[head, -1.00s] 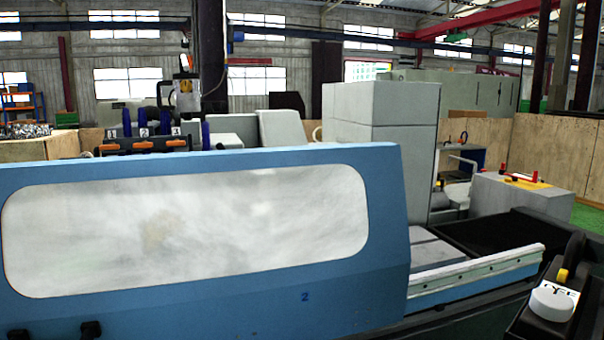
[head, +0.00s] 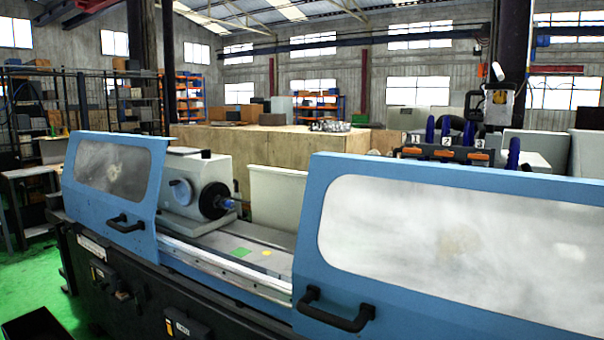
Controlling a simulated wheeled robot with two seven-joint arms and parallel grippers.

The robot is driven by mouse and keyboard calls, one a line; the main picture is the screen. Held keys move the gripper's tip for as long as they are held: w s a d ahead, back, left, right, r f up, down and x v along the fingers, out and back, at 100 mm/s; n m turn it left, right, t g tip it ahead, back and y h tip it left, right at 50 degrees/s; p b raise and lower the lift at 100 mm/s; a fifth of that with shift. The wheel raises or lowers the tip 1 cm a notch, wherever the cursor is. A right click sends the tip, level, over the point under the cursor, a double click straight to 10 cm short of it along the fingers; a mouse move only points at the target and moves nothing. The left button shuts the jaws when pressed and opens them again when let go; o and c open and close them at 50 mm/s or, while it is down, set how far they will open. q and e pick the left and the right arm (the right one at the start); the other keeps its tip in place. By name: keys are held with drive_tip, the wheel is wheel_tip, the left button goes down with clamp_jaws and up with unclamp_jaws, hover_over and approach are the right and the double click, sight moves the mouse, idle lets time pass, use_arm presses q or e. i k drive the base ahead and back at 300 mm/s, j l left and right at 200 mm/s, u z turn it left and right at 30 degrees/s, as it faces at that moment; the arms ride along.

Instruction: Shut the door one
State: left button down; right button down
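Two blue sliding doors with cloudy windows stand on the front of the grinder. The smaller left door (head: 148,195) is at the machine's left end and has a black handle (head: 126,223). The larger right door (head: 400,185) runs past the right edge of the view and has a black handle (head: 336,308) low at its left side. A wide gap between the two doors exposes the grey headstock (head: 185,165) with its black chuck (head: 215,200). I cannot read a number on either door here. Neither of my grippers is in view.
A pale rail (head: 225,268) runs along the machine's front edge between the doors. Dark control boxes (head: 185,325) stick out from the front below it. Green floor (head: 45,285) is open at the lower left, near a grey table (head: 30,175) and shelving.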

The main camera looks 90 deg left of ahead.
sight(113, 179)
drive_tip(key=u, duration=3.95)
drive_tip(key=i+j, duration=0.2)
drive_tip(key=i, duration=0.55)
drive_tip(key=i+j+u, duration=0.1)
drive_tip(key=i, duration=0.65)
drive_tip(key=i+j, duration=0.25)
drive_tip(key=i, duration=0.5)
drive_tip(key=i+j, duration=0.15)
drive_tip(key=i, duration=0.6)
drive_tip(key=j+u, duration=0.05)
